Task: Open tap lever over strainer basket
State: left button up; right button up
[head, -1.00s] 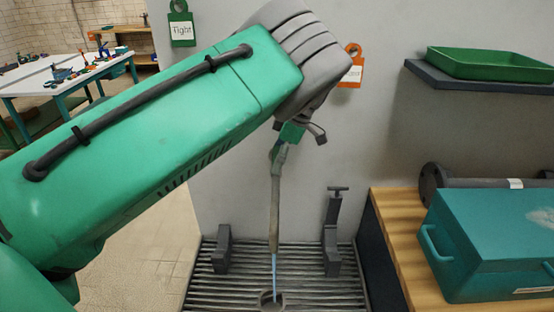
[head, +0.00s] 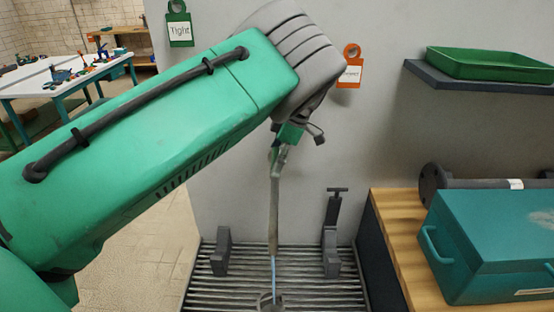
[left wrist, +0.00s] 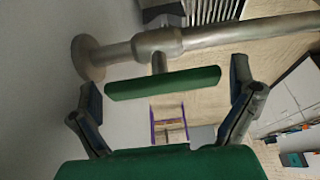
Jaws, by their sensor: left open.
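The green tap lever (left wrist: 165,84) is a flat bar on a short stem below a grey metal tap pipe (left wrist: 220,38) in the left wrist view. My left gripper (left wrist: 164,92) is open, with one finger beyond each end of the lever and visible gaps between. In the head view the left gripper (head: 302,134) is at the tap, mostly hidden by its own arm. The tap's spout (head: 274,205) hangs down, with a thin pale blue stream below it. The stream meets the round strainer basket (head: 271,301) at the bottom edge. My right gripper is not in view.
A slatted grey grate (head: 300,286) surrounds the basket, with two dark upright brackets on it. A teal box (head: 490,245) sits on the wooden bench at right. A green tray (head: 490,64) lies on a shelf. Tags hang on the wall, one reading "Tight" (head: 180,30).

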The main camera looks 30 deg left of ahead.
pick_arm(q)
jog(key=shift+r, duration=0.2)
jog(key=v, duration=1.1)
jog(key=shift+w+d+r, duration=0.15)
jog(key=shift+w+r, duration=0.05)
jog(key=shift+r, duration=0.05)
